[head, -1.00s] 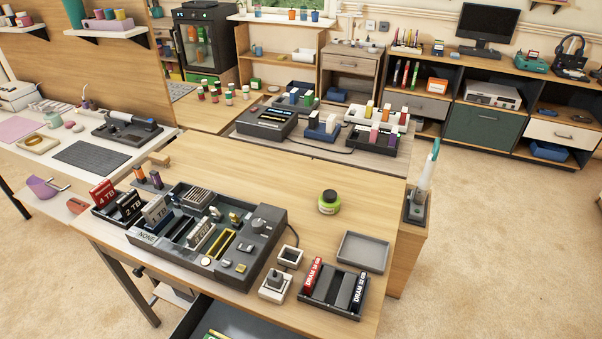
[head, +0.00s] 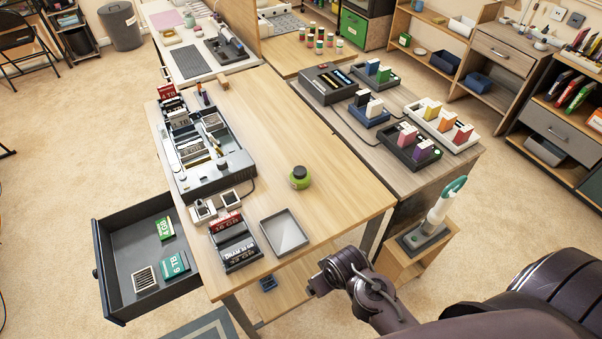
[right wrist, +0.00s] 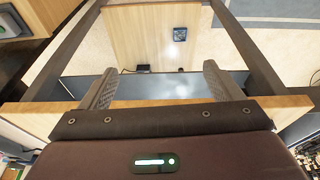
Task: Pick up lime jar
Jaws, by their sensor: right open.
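The lime jar (head: 300,178) is a small round lime-green jar with a dark lid. It stands upright on the wooden table (head: 335,190), in the middle of the head view, with clear tabletop around it. My right arm comes in from the bottom right of the head view, its end low beyond the table's near right edge, apart from the jar. In the right wrist view my right gripper (right wrist: 160,88) is open, with nothing held between its two fingers. The jar does not show in that view. My left gripper is not in view.
A grey empty tray (head: 284,232) and a DRAM holder (head: 234,243) lie nearer than the jar. A large dark device (head: 207,150) stands left. An open drawer (head: 120,265) juts out at lower left. A side table (head: 400,175) with colored blocks stands right.

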